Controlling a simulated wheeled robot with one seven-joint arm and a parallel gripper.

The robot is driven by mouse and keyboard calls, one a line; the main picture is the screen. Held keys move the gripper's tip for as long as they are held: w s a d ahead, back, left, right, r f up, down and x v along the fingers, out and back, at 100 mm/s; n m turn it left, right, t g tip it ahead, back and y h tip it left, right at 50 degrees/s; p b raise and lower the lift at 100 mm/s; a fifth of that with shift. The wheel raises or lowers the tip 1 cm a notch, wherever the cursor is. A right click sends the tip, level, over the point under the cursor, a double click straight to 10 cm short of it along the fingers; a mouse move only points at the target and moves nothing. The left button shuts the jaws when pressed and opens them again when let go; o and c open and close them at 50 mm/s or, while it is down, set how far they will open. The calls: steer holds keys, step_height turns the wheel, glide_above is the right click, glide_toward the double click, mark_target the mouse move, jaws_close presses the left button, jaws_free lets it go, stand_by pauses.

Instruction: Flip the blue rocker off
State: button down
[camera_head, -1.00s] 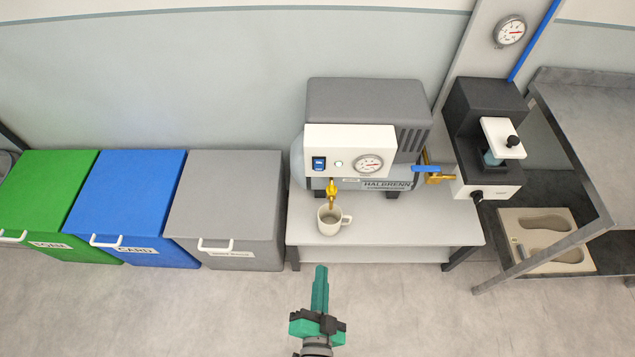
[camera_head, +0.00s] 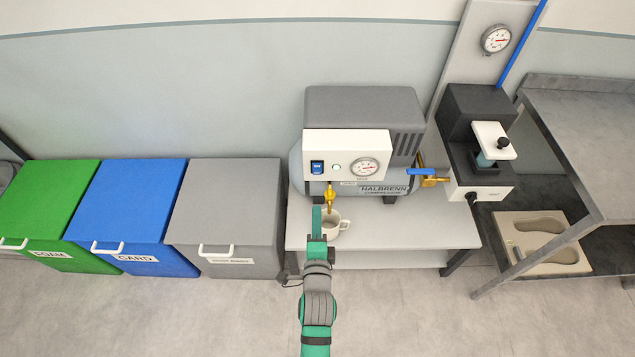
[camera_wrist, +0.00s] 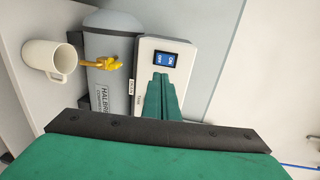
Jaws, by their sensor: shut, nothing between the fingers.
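The blue rocker (camera_head: 317,167) sits at the left of the white panel (camera_head: 340,143) on the front of the grey compressor. In the wrist view the blue rocker (camera_wrist: 164,59) shows in a dark frame with white lettering. My gripper (camera_head: 317,216) is shut and empty, in front of the compressor and below the rocker in the head view. In the wrist view its green fingertips (camera_wrist: 161,82) lie together just below the rocker. Whether they touch the panel I cannot tell.
A brass valve (camera_head: 329,196) and a white mug (camera_head: 335,225) are close by my fingers. A blue-handled valve (camera_head: 424,172) is at the compressor's right. Green, blue and grey bins stand at left, a metal bench (camera_head: 590,110) at right.

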steer(key=shift+d, duration=0.15)
glide_toward(318, 173)
steer(key=w, duration=0.5)
steer(key=shift+w+d+f, duration=0.1)
steer(key=shift+w+f, duration=0.1)
steer(key=shift+f, duration=0.1)
steer(key=shift+w+a+f, duration=0.1)
steer(key=shift+w+a, duration=0.2)
steer(key=shift+w, duration=0.15)
steer(key=shift+d, duration=0.15)
